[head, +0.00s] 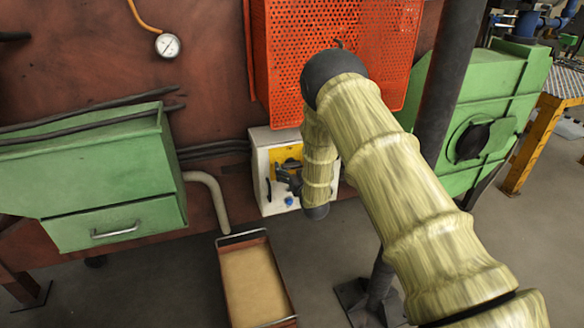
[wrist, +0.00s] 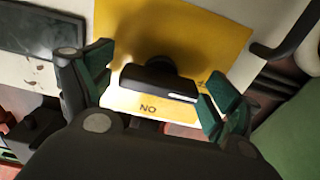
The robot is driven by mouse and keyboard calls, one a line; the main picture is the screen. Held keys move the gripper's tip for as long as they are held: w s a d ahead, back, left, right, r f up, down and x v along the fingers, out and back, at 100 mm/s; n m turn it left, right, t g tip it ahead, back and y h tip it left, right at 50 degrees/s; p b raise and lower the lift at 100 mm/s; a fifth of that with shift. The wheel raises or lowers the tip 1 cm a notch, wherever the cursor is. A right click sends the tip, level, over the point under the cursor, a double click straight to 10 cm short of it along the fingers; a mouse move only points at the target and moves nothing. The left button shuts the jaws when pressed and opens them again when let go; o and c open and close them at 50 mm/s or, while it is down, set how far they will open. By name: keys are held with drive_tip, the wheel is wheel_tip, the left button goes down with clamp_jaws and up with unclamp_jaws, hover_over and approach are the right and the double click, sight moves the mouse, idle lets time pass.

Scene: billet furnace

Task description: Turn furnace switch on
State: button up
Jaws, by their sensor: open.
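The furnace switch is a black bar-shaped knob (wrist: 158,82) on a yellow plate (wrist: 205,30), lettered beside the knob; the letters read "NO" in the wrist view, looking like an upside-down "ON". The plate (head: 285,154) is on the front of a white switch box (head: 262,150) in the head view. My gripper (head: 287,178) is in front of this plate and hides the knob there. In the wrist view my gripper (wrist: 160,84) is open, with one green-padded finger on either side of the knob. Contact between the pads and the knob cannot be told.
A blue button (head: 289,201) and a black handle (head: 268,190) are on the box front. A red perforated guard (head: 310,40) hangs above. A green drawer cabinet (head: 95,175) stands left, with a sand-filled tray (head: 252,280) below. A dark post (head: 440,85) rises at right.

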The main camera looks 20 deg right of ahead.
drive_tip(key=c, duration=1)
drive_tip(key=shift+m, duration=0.4)
drive_tip(key=m, duration=0.3)
drive_tip(key=shift+d+m+b, duration=0.1)
drive_tip(key=shift+m+b, duration=0.2)
drive_tip(key=shift+b, duration=0.05)
drive_tip(key=m+b, duration=0.1)
drive_tip(key=m, duration=0.3)
drive_tip(key=shift+f+m, duration=0.1)
drive_tip(key=shift+m, duration=0.2)
drive_tip(key=m+b, duration=0.3)
drive_tip(key=m, duration=0.3)
drive_tip(key=shift+f+b, duration=0.1)
drive_tip(key=shift+b, duration=0.25)
drive_tip(key=shift+m+b, duration=0.9)
drive_tip(key=shift+m, duration=0.6)
